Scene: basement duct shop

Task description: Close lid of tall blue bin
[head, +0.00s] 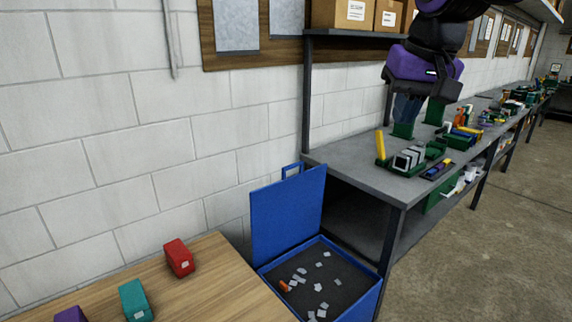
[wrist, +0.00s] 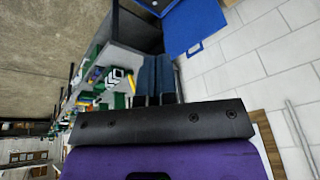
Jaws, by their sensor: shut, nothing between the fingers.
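The tall blue bin (head: 350,303) stands on the floor between a wooden table and the grey workbench. Its lid (head: 287,214) is open and stands nearly upright against the wall side, with a loop handle (head: 292,171) on its top edge. Pale scraps and a small orange piece lie on the bin's dark inside. The lid also shows in the wrist view (wrist: 196,27) at the top. My gripper (head: 406,112) is up and to the right of the bin, over the workbench, apart from the lid. Its fingers are shut and empty in the wrist view (wrist: 155,72).
The wooden table (head: 215,285) at lower left carries a red block (head: 179,258), a teal block (head: 135,301) and a purple block. The workbench (head: 345,160) holds green holders and small parts. A shelf (head: 350,33) with boxes hangs above. Open floor lies at right.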

